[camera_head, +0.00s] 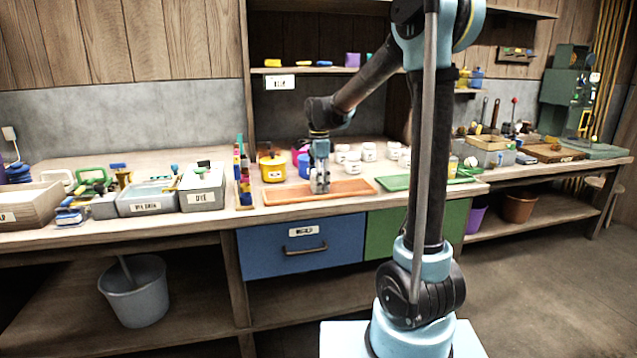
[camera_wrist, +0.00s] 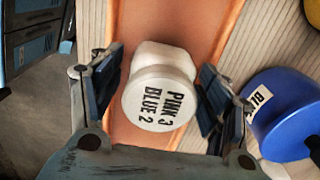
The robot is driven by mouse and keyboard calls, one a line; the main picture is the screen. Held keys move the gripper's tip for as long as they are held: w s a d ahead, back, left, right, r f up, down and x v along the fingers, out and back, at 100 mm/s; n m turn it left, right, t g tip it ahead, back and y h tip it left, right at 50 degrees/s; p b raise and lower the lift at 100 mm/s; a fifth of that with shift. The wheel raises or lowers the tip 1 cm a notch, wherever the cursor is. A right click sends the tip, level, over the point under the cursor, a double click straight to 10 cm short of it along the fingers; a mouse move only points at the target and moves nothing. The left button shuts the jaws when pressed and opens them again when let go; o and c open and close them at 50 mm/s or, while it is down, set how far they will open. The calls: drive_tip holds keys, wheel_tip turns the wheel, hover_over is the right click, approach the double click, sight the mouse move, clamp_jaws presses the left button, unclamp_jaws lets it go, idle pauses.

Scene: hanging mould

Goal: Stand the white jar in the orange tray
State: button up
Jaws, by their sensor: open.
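A white jar with a lid reading "PINK 3 BLUE 2" (camera_wrist: 158,100) shows in the wrist view over the orange tray (camera_wrist: 212,28). It sits between the two fingers of my gripper (camera_wrist: 158,92), which are open, with a narrow gap on either side. In the head view my gripper (camera_head: 320,183) points down over the orange tray (camera_head: 350,188) on the bench. The jar there is mostly hidden by the fingers. Its base is hidden under the lid in the wrist view, so its contact with the tray cannot be seen directly.
A blue pot (camera_wrist: 285,115) stands close to the right of the gripper in the wrist view. A yellow pot (camera_head: 272,168) stands behind the orange tray. Several white jars (camera_head: 369,151) stand behind and to the right. A green tray (camera_head: 400,182) lies to the right.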

wheel_tip(320, 180, up, 11)
drive_tip(key=shift+r, duration=0.45)
drive_tip(key=shift+s+d+r, duration=0.1)
drive_tip(key=shift+s+d, duration=0.05)
drive_tip(key=s+d+f+n+t, duration=0.1)
drive_tip(key=s+d+f+n, duration=0.25)
drive_tip(key=s+d, duration=0.45)
drive_tip(key=s+d+f+n, duration=0.3)
drive_tip(key=s+d+n, duration=0.1)
drive_tip(key=s+d, duration=0.4)
drive_tip(key=s+d+f+n, duration=0.2)
drive_tip(key=s+f+n, duration=0.1)
drive_tip(key=s+f, duration=0.4)
drive_tip(key=s+d+f+n+t, duration=0.1)
drive_tip(key=s+d+f+n, duration=0.2)
drive_tip(key=s+f, duration=0.4)
drive_tip(key=shift+s+f+n, duration=0.25)
drive_tip(key=shift+s+n, duration=0.5)
drive_tip(key=shift+a, duration=0.1)
